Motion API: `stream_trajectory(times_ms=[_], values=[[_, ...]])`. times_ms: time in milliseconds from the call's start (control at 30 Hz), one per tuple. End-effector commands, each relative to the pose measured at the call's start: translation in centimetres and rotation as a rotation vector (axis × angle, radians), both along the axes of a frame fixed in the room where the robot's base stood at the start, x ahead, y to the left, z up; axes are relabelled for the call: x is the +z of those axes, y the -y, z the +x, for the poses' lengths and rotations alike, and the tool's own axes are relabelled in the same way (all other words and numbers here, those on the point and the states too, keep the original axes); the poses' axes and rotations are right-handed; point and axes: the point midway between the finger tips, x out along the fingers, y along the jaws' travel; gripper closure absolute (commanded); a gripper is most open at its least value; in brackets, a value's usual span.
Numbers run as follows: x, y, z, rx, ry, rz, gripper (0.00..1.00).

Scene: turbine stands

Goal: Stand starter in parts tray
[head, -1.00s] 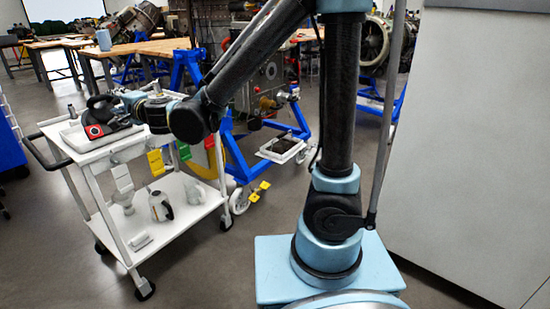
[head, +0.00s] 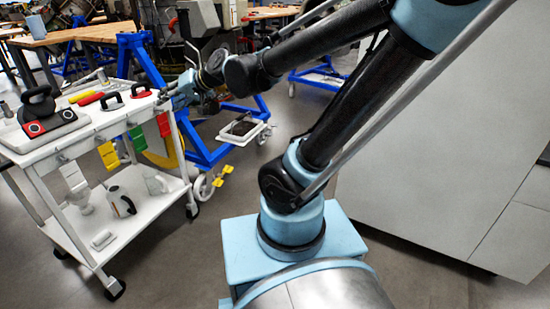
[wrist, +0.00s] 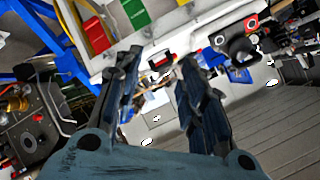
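My gripper (head: 168,92) is beside the right end of a white cart's top. In the wrist view, the gripper (wrist: 155,75) has its two dark fingers apart with nothing held between them. A white tray (head: 255,137) with dark contents sits low on a blue stand, right of the cart; it may be the parts tray. I cannot tell for certain which thing is the starter. A dark, handled object with red-ringed ends (head: 40,100) stands on the cart's top at the left and may be it. A grey and black part (head: 121,201) lies on the lower shelf.
The white cart (head: 75,148) carries smaller black-and-red handled things (head: 112,99) on top. Red, green and yellow tags hang from its edge. The blue stand (head: 200,150) has yellow-pedalled casters. A large grey cabinet (head: 450,140) blocks the right. Grey floor lies between.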

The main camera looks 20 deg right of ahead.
Motion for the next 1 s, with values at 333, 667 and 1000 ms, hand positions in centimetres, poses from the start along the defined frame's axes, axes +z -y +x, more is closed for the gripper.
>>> stream_trajectory(times_ms=[333,667,1000], values=[[-9.8,16.2,-5.8,-0.09,-0.184,-0.444,0.63],[-15.7,28.0,-14.3,-0.209,-0.451,-0.747,0.63],[-16.4,30.0,-16.3,-0.234,-0.513,-0.801,0.63]])
